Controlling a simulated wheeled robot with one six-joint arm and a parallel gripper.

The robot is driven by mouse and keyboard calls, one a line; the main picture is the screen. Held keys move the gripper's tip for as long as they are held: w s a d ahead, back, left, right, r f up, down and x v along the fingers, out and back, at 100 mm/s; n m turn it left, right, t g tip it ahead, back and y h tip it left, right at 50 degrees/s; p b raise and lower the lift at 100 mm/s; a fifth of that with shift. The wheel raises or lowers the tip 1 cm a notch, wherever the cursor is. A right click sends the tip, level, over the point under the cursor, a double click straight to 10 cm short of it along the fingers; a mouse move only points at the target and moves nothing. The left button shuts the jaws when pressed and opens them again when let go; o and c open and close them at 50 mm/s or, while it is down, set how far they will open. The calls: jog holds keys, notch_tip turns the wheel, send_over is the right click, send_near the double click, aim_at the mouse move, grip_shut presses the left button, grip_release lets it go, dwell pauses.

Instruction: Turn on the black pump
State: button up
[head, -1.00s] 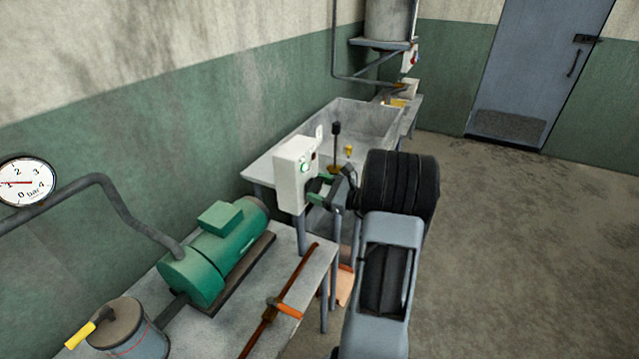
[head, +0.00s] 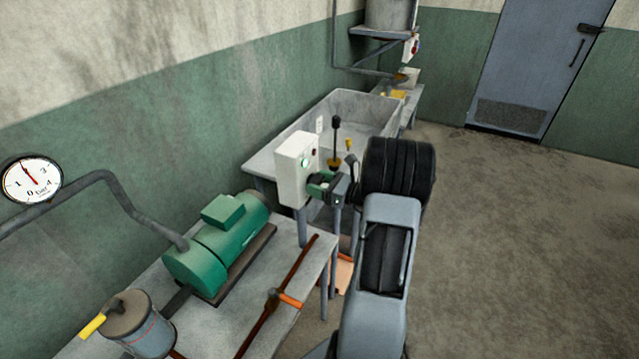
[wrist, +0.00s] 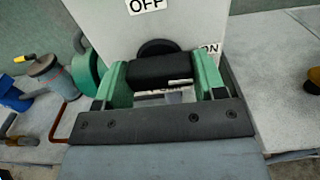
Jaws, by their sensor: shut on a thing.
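A white switch box (head: 291,172) stands at the far end of the bench in the head view. It has a green light (head: 305,163) and a small dark red spot on its front. In the wrist view the box face (wrist: 105,25) carries an OFF label, a partly covered ON label (wrist: 210,48) and a black knob (wrist: 160,72). My gripper (head: 322,186), with green fingers, is shut on the knob; it fills the lower middle of the wrist view. No black pump shows clearly; the pump on the bench (head: 225,245) is green.
A pressure gauge (head: 32,181) hangs on the left wall, its needle pointing up-left. The bench also holds a canister (head: 148,325) with a yellow handle and a rust-coloured bar with an orange grip (head: 285,298). A grey sink (head: 345,105) stands behind the box. Floor at right is clear.

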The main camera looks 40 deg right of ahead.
jog(key=o, duration=0.9)
jog(key=b+v, duration=0.2)
jog(key=v, duration=1.1)
jog(key=shift+s+d+b, duration=0.2)
jog(key=shift+s+b, duration=0.1)
jog(key=shift+b, duration=0.1)
